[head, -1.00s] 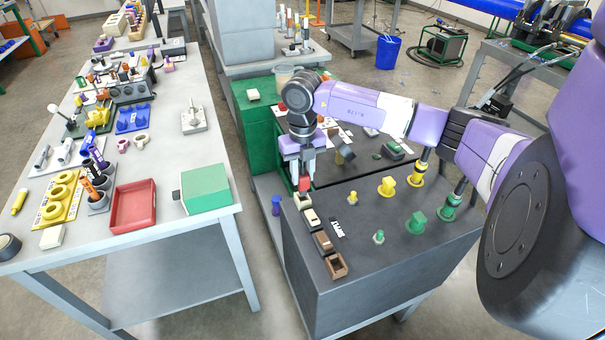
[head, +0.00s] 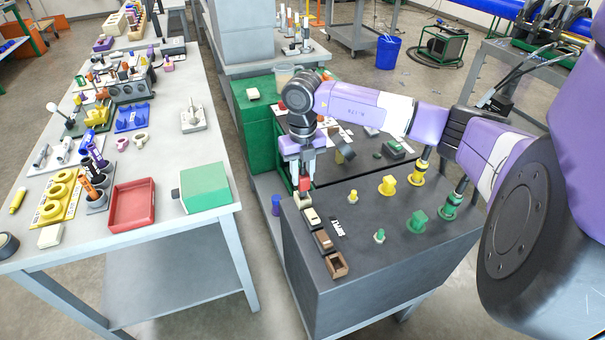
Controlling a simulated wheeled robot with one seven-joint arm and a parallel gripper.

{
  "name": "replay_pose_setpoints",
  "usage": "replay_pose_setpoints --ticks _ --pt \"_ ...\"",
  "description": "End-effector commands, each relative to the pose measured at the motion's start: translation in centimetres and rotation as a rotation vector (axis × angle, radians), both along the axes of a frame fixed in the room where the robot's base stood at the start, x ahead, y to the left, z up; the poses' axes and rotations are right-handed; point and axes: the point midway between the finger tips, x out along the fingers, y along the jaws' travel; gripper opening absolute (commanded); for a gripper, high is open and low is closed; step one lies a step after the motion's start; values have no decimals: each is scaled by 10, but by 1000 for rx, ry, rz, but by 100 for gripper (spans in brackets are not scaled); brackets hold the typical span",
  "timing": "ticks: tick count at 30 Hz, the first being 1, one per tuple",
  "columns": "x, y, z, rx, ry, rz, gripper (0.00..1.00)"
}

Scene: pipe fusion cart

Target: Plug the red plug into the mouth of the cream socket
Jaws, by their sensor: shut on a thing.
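My gripper (head: 303,170) points down over the far left corner of the dark grey cart top. It is shut on the red plug (head: 304,184), which hangs upright below the fingers. The cream socket (head: 302,201) is at the far end of a row along the cart's left edge, directly below the plug in this view. The plug's lower end meets the socket's top edge in the picture. I cannot tell whether it is in the mouth, touching or just above. The socket's mouth is hidden behind the plug.
Nearer in the row are a block with a cream top (head: 311,216), a brown block (head: 323,239) and an open brown box (head: 337,264). Yellow fittings (head: 387,185) and green fittings (head: 417,222) stand to the right. A grey table (head: 150,255) stands left across a gap.

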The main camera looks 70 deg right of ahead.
Motion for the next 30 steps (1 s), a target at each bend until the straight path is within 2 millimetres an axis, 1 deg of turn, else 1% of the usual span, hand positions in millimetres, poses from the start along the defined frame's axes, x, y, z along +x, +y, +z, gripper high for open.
replay_pose_setpoints --ticks 30 --pt "0 0 -24 -1 1 0 0"
